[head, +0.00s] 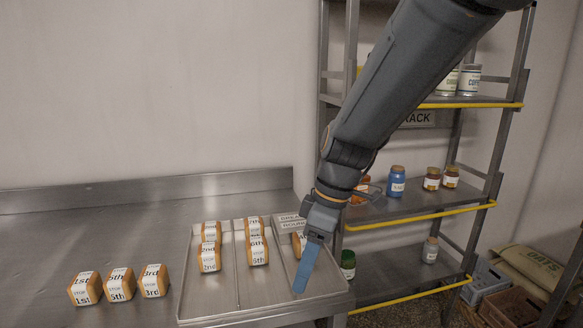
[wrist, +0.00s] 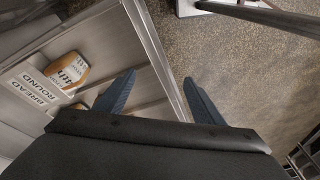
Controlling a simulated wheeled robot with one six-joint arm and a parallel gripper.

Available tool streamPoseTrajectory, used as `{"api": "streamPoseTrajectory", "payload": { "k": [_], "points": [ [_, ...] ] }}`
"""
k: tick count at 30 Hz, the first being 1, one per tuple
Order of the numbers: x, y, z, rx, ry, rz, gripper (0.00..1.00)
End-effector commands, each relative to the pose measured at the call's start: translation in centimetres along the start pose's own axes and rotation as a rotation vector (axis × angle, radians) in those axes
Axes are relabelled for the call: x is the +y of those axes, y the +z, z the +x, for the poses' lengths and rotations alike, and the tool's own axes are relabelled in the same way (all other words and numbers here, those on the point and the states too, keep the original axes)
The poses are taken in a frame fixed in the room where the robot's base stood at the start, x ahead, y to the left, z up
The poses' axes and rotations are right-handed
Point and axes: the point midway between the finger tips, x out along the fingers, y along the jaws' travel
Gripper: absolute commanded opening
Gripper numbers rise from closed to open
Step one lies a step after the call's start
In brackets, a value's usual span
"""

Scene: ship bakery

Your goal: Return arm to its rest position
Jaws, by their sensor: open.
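My gripper (head: 306,268) hangs from my arm over the right compartment of a metal tray (head: 240,300). In the wrist view its two blue fingers (wrist: 158,100) are spread apart with nothing between them, above the tray's edge. A labelled loaf (head: 297,243) sits in the right compartment, partly hidden behind my gripper; it also shows in the wrist view (wrist: 68,72). Loaves stand in the left compartment (head: 209,258) and the middle compartment (head: 257,250).
Three labelled loaves (head: 118,284) stand on the metal counter (head: 60,235) left of the tray. A shelf rack (head: 405,207) with jars and yellow-edged shelves stands close to the right of my arm. Crates (head: 510,305) are on the floor at far right.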

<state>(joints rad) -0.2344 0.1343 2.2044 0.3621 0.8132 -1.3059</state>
Motion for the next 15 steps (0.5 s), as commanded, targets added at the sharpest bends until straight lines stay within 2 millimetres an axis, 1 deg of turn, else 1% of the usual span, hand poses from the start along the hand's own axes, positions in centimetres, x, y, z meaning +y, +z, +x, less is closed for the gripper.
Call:
{"api": "streamPoseTrajectory", "payload": {
  "k": [1, 2, 5, 9, 12, 15],
  "points": [
    [0.0, 1.4, 0.2, -0.015, 0.010, 0.071, 0.62],
    [0.0, 2.2, 0.4, -0.024, 0.018, 0.122, 0.62],
    [-0.1, 5.5, 0.9, -0.057, 0.054, 0.322, 0.62],
    [-0.8, 10.6, 1.7, -0.094, 0.120, 0.643, 0.62],
    [-1.5, 13.8, 2.3, -0.107, 0.170, 0.857, 0.62],
    [-2.2, 16.3, 2.7, -0.109, 0.212, 1.036, 0.62]
  ]
}}
